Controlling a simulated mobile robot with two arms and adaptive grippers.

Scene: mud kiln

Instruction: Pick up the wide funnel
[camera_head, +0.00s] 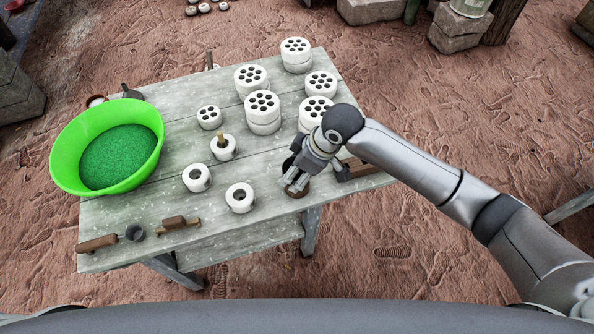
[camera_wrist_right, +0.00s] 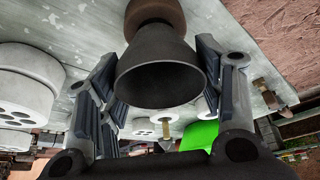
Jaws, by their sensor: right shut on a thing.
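The wide funnel (camera_wrist_right: 158,65) is a dark grey cone with a brown rounded end, between the two fingers of my right gripper (camera_wrist_right: 152,88) in the right wrist view. Its wide mouth faces the camera. In the head view my right gripper (camera_head: 294,182) is at the table's front right edge, pointing down, shut on the funnel. My left gripper is not in view.
The grey wooden table (camera_head: 225,265) bears several white perforated cylinders (camera_head: 262,107) and white rings (camera_head: 240,198). A green basin (camera_head: 62,150) of green grains stands at the left. Brown-handled tools (camera_head: 97,243) lie at the front left.

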